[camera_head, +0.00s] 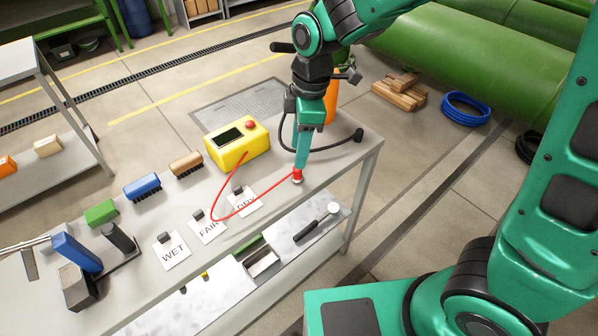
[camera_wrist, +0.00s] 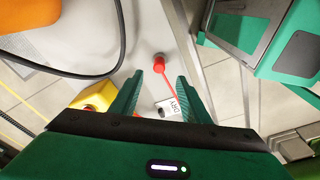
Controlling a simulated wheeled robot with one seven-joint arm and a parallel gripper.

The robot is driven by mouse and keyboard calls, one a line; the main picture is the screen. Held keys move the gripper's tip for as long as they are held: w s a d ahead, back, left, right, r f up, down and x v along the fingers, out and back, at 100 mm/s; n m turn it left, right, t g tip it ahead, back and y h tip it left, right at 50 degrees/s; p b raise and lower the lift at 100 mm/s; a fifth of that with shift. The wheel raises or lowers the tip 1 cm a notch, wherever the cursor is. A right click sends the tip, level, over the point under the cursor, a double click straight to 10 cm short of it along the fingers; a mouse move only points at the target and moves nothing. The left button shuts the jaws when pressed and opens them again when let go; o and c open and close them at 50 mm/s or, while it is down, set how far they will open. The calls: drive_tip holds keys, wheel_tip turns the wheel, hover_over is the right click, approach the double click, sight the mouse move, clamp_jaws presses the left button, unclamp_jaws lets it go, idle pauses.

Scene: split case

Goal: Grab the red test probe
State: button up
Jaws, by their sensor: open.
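The red test probe (camera_head: 297,175) stands near the right end of the grey workbench, with its red cable running left to the yellow meter box (camera_head: 238,143). In the wrist view the probe (camera_wrist: 159,63) shows as a red piece with a darker round end, just beyond the fingertips. My gripper (camera_wrist: 158,84) is open and empty, its two green fingers spread with the red cable passing between them. In the head view my gripper (camera_head: 300,160) points down right above the probe and hides part of it. I cannot tell whether it touches it.
Cards marked WET (camera_head: 172,251), FAIR (camera_head: 207,227) and DRY (camera_head: 243,202) lie on the workbench (camera_head: 345,160). Blue (camera_head: 143,185), green (camera_head: 101,212) and brown (camera_head: 186,163) brushes stand behind. A black cable (camera_head: 335,147) curves beside my gripper. A hammer-like tool (camera_head: 316,222) lies on the lower shelf.

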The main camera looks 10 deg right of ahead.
sight(297, 174)
drive_tip(key=shift+w+a+f, duration=0.1)
drive_tip(key=shift+w+f, duration=0.05)
drive_tip(key=shift+f, duration=1.8)
drive_tip(key=shift+w+a+f, duration=0.1)
drive_tip(key=shift+f, duration=1.85)
drive_tip(key=shift+c, duration=0.3)
drive_tip(key=c, duration=1)
